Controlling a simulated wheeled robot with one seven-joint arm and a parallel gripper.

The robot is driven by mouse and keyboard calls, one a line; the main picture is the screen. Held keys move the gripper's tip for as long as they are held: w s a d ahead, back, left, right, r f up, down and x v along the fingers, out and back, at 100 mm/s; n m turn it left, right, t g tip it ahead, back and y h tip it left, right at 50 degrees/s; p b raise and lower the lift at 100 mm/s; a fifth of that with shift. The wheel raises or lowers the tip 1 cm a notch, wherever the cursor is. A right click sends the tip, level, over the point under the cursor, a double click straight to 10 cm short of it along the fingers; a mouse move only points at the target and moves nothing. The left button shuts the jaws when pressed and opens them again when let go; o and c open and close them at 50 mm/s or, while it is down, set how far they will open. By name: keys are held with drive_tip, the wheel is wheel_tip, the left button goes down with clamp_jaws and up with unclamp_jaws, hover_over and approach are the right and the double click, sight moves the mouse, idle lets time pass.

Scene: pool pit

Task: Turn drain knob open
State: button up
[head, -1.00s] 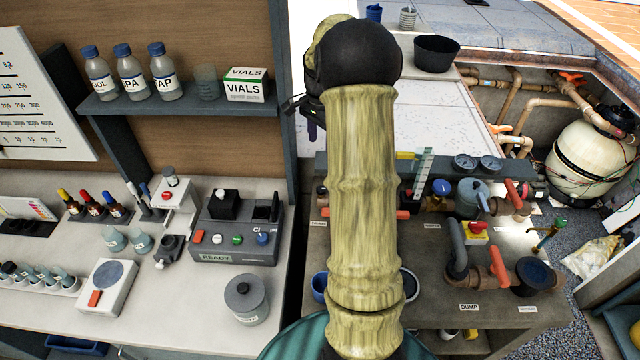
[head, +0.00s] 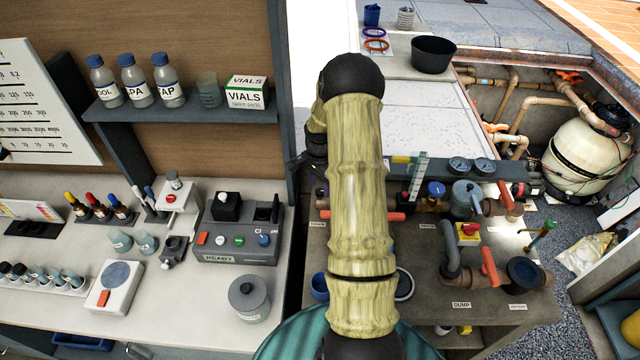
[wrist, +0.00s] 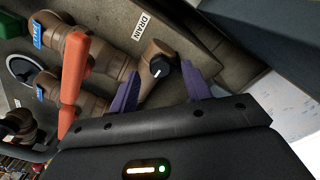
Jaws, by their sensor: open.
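In the wrist view, the drain knob (wrist: 160,68) is a small black knob with a pale mark, on a brown pipe fitting. A white DRAIN label (wrist: 142,25) lies beyond it on the grey-brown bench. My gripper (wrist: 161,76) is open, with one purple finger on each side of the knob and fitting. Gaps show between the fingers and the knob, and I cannot tell how far the fingertips are from it in depth. In the head view, my arm hides the knob and most of the gripper.
An orange valve handle (wrist: 72,80) on brown pipes stands close left of my gripper in the wrist view. In the head view, the bench also holds a red-and-yellow switch (head: 468,231) and another orange handle (head: 489,268). A black bowl (head: 433,55) stands behind.

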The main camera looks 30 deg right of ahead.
drive_tip(key=shift+f, duration=0.85)
drive_tip(key=c, duration=1)
